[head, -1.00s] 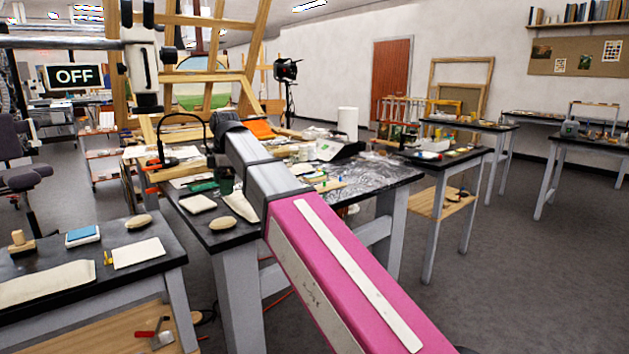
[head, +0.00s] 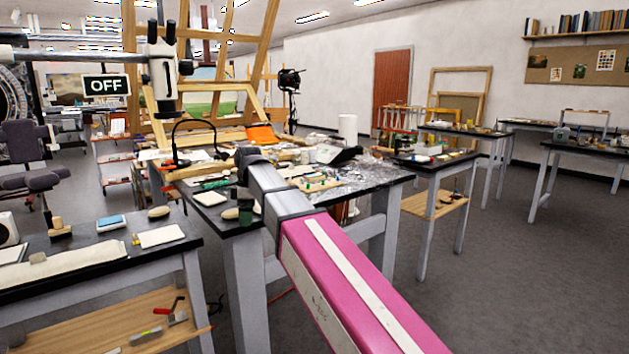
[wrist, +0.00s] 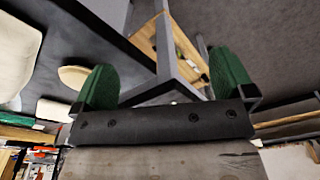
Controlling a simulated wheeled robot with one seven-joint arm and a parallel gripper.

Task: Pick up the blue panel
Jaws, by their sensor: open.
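A small block with a blue top and pale sides (head: 110,222), which looks like the blue panel, lies on the dark table at the lower left of the head view. I cannot make it out in the wrist view. My gripper (wrist: 162,62) shows in the wrist view with its two green fingers wide apart and nothing between them.
The near-left table (head: 186,248) also holds a white pad (head: 160,236), an oval stone (head: 158,212) and a wooden-handled block (head: 58,230). A cluttered workbench (head: 375,187) stands beyond my arm. Open floor (head: 510,280) lies at the right.

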